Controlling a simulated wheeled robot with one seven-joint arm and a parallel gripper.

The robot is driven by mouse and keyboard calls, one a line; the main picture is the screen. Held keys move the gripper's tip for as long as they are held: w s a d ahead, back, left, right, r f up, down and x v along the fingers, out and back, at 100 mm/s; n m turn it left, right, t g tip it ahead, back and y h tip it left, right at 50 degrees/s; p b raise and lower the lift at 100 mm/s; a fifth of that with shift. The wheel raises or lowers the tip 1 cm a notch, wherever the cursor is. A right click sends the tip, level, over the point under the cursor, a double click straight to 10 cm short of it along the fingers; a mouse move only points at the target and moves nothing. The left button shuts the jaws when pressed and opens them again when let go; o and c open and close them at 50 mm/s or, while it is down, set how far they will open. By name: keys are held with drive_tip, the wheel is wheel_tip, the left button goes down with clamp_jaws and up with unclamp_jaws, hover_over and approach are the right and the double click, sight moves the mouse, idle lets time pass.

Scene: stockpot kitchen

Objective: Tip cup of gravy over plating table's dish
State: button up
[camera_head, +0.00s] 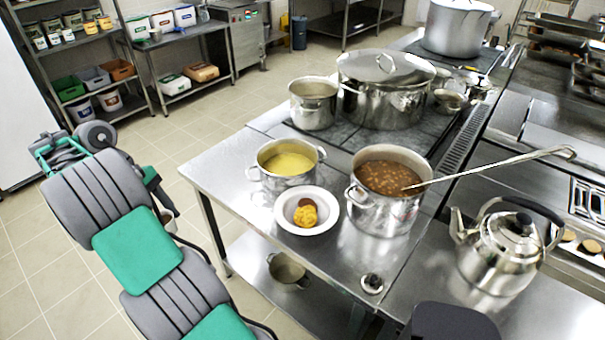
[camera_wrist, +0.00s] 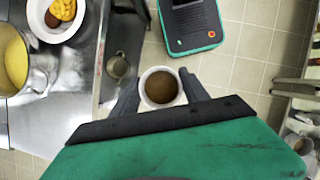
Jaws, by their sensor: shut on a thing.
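My gripper (camera_wrist: 160,84) is shut on a white cup (camera_wrist: 146,98), with one grey finger on each side of it. Brown gravy (camera_wrist: 160,88) shows inside the cup, which looks upright. The cup is out beside the table, above the floor. The dish is a white wide-rimmed plate (camera_head: 284,213) on the steel plating table (camera_head: 228,165), holding yellow and brown food. The plate also shows at the upper left of the wrist view (camera_wrist: 80,22), apart from the cup. In the head view my arm hides most of the gripper and cup.
A pot of yellow soup (camera_head: 286,164) stands behind the plate, and a pot of brown stew (camera_head: 388,180) with a ladle (camera_head: 500,163) stands to its right. A kettle (camera_head: 503,250) is farther right. A small pot (camera_head: 287,271) sits on the lower shelf. Tiled floor lies open left of the table.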

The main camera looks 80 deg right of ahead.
drive_tip(key=s+d+f+p, duration=0.1)
drive_tip(key=s+d+p, duration=0.1)
drive_tip(key=s+d, duration=1.8)
drive_tip(key=s+d+f+m+h+b, duration=0.1)
drive_tip(key=s+d+f+h+b, duration=0.1)
drive_tip(key=s+d+h+b, duration=0.1)
drive_tip(key=s+d+f+m+g+h+b, duration=0.1)
drive_tip(key=s+d+f+m+h+b, duration=0.1)
drive_tip(key=s+h, duration=0.4)
drive_tip(key=shift+s+d+f+g+h+b, duration=0.3)
drive_tip(key=shift+d+h+b, duration=0.3)
drive_tip(key=shift+h+b, duration=0.2)
drive_tip(key=h+b, duration=0.1)
drive_tip(key=b, duration=0.1)
drive_tip(key=shift+w+a+f+b, duration=0.1)
drive_tip(key=shift+b, duration=0.2)
